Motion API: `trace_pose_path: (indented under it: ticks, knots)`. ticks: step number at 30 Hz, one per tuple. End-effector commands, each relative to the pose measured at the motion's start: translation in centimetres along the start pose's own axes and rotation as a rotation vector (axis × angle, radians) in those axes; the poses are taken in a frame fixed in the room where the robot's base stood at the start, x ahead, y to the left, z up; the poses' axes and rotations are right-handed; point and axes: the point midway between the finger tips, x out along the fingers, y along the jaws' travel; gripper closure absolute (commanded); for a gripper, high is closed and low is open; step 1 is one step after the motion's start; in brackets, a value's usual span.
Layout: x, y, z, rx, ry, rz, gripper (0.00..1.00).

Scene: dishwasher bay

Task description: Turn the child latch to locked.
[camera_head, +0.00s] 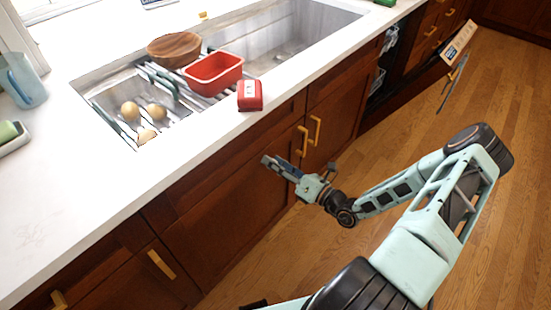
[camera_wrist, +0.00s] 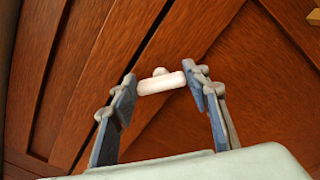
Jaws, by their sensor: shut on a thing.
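The child latch (camera_wrist: 161,84) is a small white rounded bar with a round knob at its upper side, on the dark wood cabinet front in the wrist view. The bar lies nearly level in that picture, its right end slightly higher, beside the dark seam between panels. My gripper (camera_wrist: 163,82) is shut on the latch, one blue-grey finger at each end of the bar. In the head view my gripper (camera_head: 286,166) is at the cabinet front under the sink; the latch is hidden there. No locked or unlocked mark is legible.
Yellow door handles (camera_head: 311,135) stick out just right of my gripper. Above are the counter edge, a red box (camera_head: 250,96), a red tub (camera_head: 213,73) and a wooden bowl (camera_head: 174,49). The open dishwasher bay (camera_head: 388,62) is further right. The wood floor (camera_head: 480,200) is clear.

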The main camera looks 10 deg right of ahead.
Motion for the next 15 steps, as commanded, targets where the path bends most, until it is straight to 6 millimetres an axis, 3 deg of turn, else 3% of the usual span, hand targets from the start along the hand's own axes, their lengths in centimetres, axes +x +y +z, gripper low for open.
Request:
trace_pose_path:
  ticks: [15]
  knots:
    - [-0.01, -0.2, -0.1, 0.488, 0.002, -0.001, 0.81]
